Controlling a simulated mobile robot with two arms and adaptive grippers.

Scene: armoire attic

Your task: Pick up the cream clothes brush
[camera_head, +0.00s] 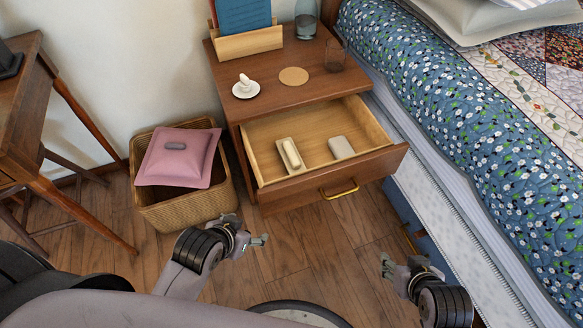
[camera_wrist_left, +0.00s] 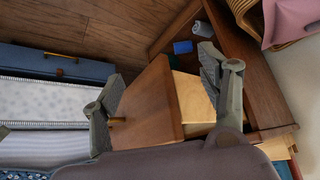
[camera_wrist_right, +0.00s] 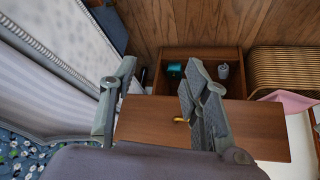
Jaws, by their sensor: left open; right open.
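The cream clothes brush appears to be the long, rounded cream piece (camera_head: 291,153) in the left part of the open drawer (camera_head: 262,149). It lies on or in a pale, shallow holder; I cannot tell which. My left gripper (camera_head: 254,240) is open and empty in front of the nightstand, below and left of the drawer front. My right gripper (camera_head: 386,266) is open and empty, to the right, near the bed side. The left wrist view (camera_wrist_left: 155,88) and right wrist view (camera_wrist_right: 150,85) show spread fingers with the drawer front beyond; the brush is hidden there.
A grey-beige block (camera_head: 341,147) lies right of the brush. A wicker basket (camera_head: 187,211) with a pink cushion (camera_head: 180,168) stands left; the bed (camera_head: 450,120) bounds the right.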

